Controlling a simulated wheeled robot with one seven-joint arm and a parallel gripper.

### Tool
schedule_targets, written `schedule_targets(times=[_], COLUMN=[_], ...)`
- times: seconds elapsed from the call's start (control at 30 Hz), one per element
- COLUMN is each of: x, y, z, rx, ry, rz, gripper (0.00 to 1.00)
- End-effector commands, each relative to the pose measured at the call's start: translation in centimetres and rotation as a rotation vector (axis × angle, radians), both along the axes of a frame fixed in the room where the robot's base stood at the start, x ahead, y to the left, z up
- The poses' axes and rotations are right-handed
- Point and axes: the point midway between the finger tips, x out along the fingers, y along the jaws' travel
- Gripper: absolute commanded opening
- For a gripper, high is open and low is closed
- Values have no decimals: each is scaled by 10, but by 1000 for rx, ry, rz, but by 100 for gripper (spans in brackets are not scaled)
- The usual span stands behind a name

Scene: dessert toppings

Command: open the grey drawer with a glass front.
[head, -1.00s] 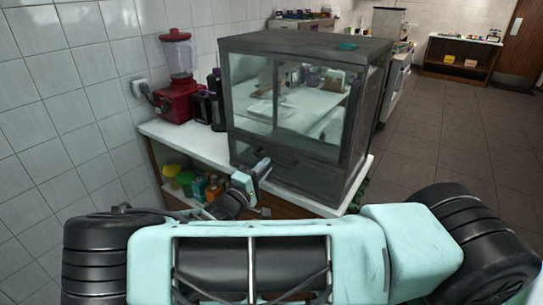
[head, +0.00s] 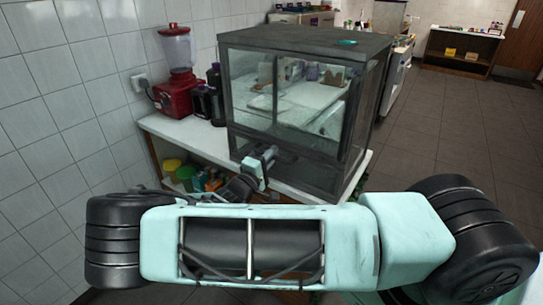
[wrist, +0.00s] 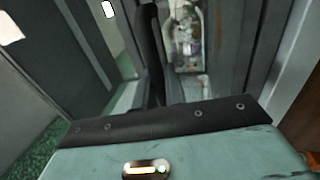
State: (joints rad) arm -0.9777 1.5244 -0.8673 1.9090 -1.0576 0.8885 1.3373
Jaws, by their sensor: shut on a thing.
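A dark grey cabinet (head: 365,100) with glass panes stands on the white counter in the head view. Its low drawer front (head: 305,172) lies below the large glass pane. My gripper (head: 270,154) is at the left-middle of this low front and is shut on the drawer's dark handle, which the fingers mostly hide. In the wrist view, a mint part of my gripper fills the bottom, with dark bars and glass beyond it. I cannot tell for sure how far the drawer stands out.
A red blender (head: 175,80) and dark containers (head: 206,104) stand left of the cabinet on the white counter (head: 185,132). Coloured tubs (head: 180,172) sit on the shelf below. The floor (head: 430,130) to the right is clear.

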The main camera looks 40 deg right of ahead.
Motion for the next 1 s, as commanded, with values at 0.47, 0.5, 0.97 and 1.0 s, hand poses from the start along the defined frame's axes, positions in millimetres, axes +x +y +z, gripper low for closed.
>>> schedule_targets(times=[0.47, 0.5, 0.97, 1.0], x=[-34, -39, -76, -78], y=[100, 111, 211, 215], z=[-3, -3, -3, -3], rx=[6, 7, 6, 5], ry=[0, 0, 2, 1], rz=[9, 8, 4, 4], gripper=[0, 0, 0, 0])
